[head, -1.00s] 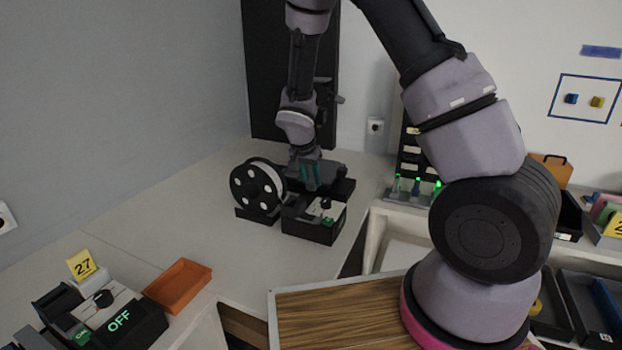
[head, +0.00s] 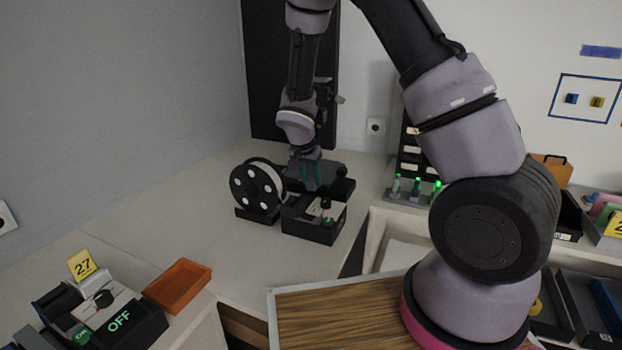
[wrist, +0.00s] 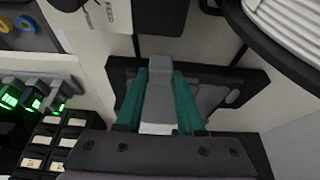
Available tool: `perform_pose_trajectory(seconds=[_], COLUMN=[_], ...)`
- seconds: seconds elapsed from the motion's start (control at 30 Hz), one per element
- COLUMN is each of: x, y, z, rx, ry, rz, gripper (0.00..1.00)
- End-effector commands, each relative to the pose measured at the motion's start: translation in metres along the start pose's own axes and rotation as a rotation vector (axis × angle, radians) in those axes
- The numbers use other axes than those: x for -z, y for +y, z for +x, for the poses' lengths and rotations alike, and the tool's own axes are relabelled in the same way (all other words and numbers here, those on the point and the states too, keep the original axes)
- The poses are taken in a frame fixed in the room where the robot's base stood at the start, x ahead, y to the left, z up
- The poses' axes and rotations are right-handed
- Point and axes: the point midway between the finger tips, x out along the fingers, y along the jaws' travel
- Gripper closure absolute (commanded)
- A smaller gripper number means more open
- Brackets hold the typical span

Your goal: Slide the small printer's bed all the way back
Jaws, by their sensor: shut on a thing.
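The small printer (head: 312,230) is a low black machine with a small panel on its front, standing on the far part of the white bench. Its dark bed (head: 343,188) lies at the back under my gripper and also shows in the wrist view (wrist: 238,80). My gripper (head: 310,180) points down over the bed. In the wrist view its two teal fingers (wrist: 158,108) are shut on a grey upright piece (wrist: 158,95) between them, apparently the bed's grip. My gripper partly hides the bed in the head view.
A filament spool (head: 257,187) stands close left of the printer. A rack with green lights (head: 417,188) is to the right. The bench between is clear.

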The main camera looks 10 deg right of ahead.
Motion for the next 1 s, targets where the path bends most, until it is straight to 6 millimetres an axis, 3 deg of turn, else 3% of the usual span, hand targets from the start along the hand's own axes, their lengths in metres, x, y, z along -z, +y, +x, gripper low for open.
perform_pose_trajectory(seconds=[0.27,0.6,0.97,1.0], x=[0.001,0.002,0.001,0.001], y=[-0.007,-0.076,-0.085,-0.085], z=[0.000,0.000,-0.001,-0.001], rx=[0.002,0.004,0.007,0.008], ry=[0.002,0.003,0.003,0.003], rz=[0.000,0.001,-0.001,-0.001], gripper=[1.00,1.00,1.00,0.59])
